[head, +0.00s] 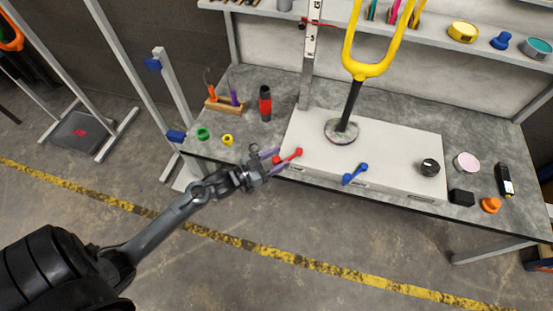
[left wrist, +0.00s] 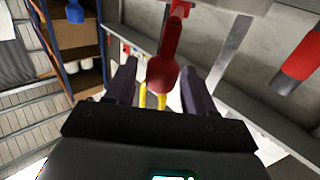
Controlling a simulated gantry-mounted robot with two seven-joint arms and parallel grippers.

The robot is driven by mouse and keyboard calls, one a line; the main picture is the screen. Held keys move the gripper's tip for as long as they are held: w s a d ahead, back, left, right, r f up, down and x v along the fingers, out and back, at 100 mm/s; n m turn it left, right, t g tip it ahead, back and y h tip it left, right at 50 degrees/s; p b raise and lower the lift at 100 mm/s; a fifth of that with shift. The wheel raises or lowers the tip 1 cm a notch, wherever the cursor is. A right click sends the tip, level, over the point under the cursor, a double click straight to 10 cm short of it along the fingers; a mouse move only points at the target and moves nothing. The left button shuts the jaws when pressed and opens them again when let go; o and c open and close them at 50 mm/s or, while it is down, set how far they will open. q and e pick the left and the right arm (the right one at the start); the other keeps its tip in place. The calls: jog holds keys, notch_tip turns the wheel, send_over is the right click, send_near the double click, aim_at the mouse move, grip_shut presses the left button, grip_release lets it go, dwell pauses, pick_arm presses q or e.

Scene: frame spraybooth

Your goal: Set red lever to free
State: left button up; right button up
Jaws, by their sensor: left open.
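The red lever (head: 287,157) is on the front left of the white panel box (head: 390,160) on the bench, its handle slanting up to the right in the head view. My left gripper (head: 276,160) is open at the lever. In the left wrist view the red lever (left wrist: 164,65) stands between the two open fingers of my left gripper (left wrist: 158,85), its round knob end toward the palm. I cannot tell whether a finger touches it. The label near the lever is too small to read. My right gripper is not in view.
A blue lever (head: 355,174) is on the same box front, to the right. A yellow fork-shaped stand (head: 372,68) rises from the box. A black knob (head: 430,167) is at the box's right. A red and black bottle (head: 265,103) stands behind my left gripper.

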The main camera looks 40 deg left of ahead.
pick_arm(q)
grip_shut()
dwell(0.3)
